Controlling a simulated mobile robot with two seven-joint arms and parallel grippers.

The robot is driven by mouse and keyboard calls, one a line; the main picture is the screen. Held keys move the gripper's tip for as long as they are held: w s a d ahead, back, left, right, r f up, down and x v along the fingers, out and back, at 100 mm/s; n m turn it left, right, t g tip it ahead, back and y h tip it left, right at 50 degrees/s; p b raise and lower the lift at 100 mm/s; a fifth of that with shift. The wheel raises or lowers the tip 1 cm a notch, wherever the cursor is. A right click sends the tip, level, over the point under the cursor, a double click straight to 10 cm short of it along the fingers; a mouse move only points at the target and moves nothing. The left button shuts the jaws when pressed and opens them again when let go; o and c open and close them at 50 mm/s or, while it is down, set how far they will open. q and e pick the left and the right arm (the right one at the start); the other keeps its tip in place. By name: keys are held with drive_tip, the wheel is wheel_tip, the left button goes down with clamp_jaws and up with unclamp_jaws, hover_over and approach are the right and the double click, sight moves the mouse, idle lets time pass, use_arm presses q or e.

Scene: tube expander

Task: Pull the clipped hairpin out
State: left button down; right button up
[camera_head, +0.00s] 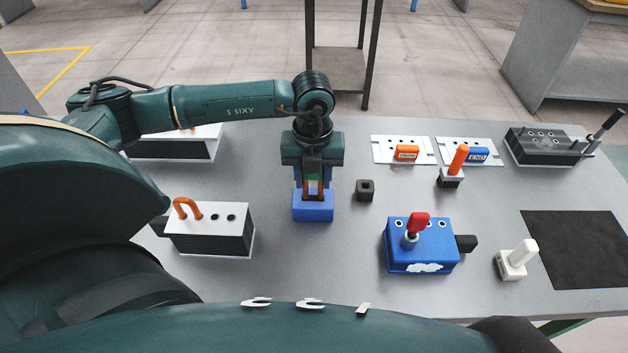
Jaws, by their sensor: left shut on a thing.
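A copper-coloured hairpin (320,189) stands upright at a blue block (313,213) near the middle of the table. My left gripper (314,178) points straight down above the blue block and is shut on this hairpin. Two copper legs show below the fingers and meet the block; their lower ends are hidden. Another copper hairpin (187,206) stands as an upside-down U in the white-topped black block (210,234) at the left. My right gripper is not in view.
A small dark block (365,190) stands just right of the blue block. A blue box with a red-handled lever (416,224) is further right. Switches with orange (458,160) and white (522,252) handles and a black mat (583,245) lie beyond. Bare tabletop lies in front of the blue block.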

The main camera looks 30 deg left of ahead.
use_arm(q)
drive_tip(key=shift+r+p, duration=0.35)
drive_tip(key=shift+r, duration=0.3)
idle(0.4)
drive_tip(key=shift+r+p, duration=2.8)
drive_tip(key=shift+r, duration=2.7)
